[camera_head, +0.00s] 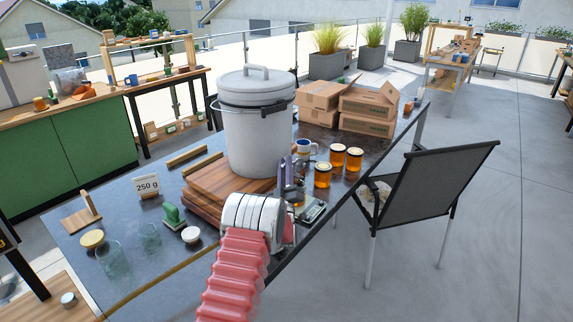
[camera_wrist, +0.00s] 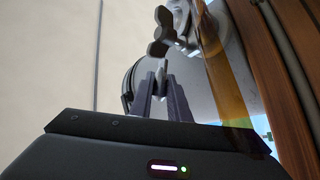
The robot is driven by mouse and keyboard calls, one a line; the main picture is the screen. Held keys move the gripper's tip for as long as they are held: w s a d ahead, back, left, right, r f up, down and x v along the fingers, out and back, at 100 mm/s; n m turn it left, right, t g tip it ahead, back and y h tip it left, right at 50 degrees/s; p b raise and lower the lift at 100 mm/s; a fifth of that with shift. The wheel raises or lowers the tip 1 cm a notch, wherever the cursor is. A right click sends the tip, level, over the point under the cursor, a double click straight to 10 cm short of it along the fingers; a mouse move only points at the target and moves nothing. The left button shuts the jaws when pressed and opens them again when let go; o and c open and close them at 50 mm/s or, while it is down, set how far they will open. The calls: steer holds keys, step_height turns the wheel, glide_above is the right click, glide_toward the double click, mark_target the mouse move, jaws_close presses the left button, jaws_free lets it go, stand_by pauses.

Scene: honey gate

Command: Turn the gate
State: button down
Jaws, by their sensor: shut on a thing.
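A light grey tank (camera_head: 255,140) with a lid stands on a stack of wooden boards (camera_head: 205,185). My gripper (camera_head: 288,178) is low at the tank's right front side and hides most of the gate in the head view. In the wrist view, the metallic gate (camera_wrist: 165,30) shows above and beyond my gripper (camera_wrist: 163,88). The dark fingers are shut on a pale piece of the gate, its handle (camera_wrist: 161,72). Under the gripper is a small scale (camera_head: 313,211); anything on it is mostly hidden. An amber see-through band (camera_wrist: 222,75) runs right of the fingers; I cannot tell whether it is honey or glass.
Several honey jars (camera_head: 323,175) and a mug (camera_head: 304,147) stand right of the gripper. Cardboard boxes (camera_head: 367,108) are behind them. A "250 g" sign (camera_head: 147,187), empty glasses (camera_head: 111,258) and a green item (camera_head: 173,216) are at left. A chair (camera_head: 425,190) stands close on the right.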

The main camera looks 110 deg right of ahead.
steer(key=shift+w, duration=0.1)
stand_by(0.3)
steer(key=c, duration=1.7)
jaws_free()
steer(key=shift+o, duration=0.2)
steer(key=shift+f, duration=0.1)
steer(key=v, duration=1.3)
steer(key=shift+a+f, duration=0.2)
steer(key=shift+a, duration=0.15)
steer(key=shift+w, duration=0.1)
